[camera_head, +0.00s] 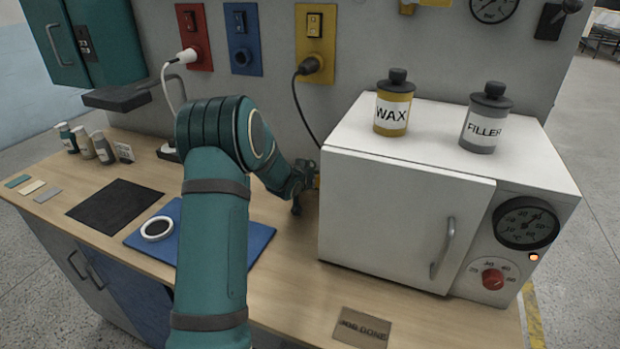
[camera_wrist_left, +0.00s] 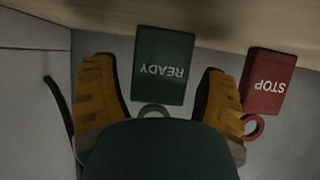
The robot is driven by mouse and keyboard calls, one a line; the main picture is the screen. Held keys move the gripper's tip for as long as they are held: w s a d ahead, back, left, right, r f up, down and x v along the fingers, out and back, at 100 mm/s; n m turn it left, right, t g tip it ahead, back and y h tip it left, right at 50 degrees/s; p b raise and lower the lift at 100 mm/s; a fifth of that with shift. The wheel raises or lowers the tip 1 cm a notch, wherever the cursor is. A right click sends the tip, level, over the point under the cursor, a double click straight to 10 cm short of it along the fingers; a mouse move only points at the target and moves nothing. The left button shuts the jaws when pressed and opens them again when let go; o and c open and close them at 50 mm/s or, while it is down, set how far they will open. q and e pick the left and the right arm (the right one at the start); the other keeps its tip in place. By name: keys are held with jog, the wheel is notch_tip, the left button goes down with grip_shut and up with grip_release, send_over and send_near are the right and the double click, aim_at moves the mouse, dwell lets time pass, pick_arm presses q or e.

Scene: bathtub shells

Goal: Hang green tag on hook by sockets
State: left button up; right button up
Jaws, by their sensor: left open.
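In the head view my left gripper (camera_head: 302,188) is at the back of the worktop, beside the white oven, and the tag cannot be made out. Red, blue and yellow socket plates (camera_head: 242,38) are on the back wall. I cannot make out a hook by them. My right gripper is out of view.
A red STOP tag (camera_wrist_left: 268,82) is close to the right finger in the wrist view. The white oven (camera_head: 400,210) stands right of my gripper, with WAX (camera_head: 394,105) and FILLER (camera_head: 486,120) bottles on top. A black cable (camera_head: 301,108) hangs above my gripper.

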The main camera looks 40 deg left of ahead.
pick_arm(q)
jog(key=shift+c, duration=0.2)
jog(key=c, duration=1)
jog(key=shift+o, duration=0.2)
jog(key=shift+r+p, duration=1.75)
jog(key=shift+r, duration=1.3)
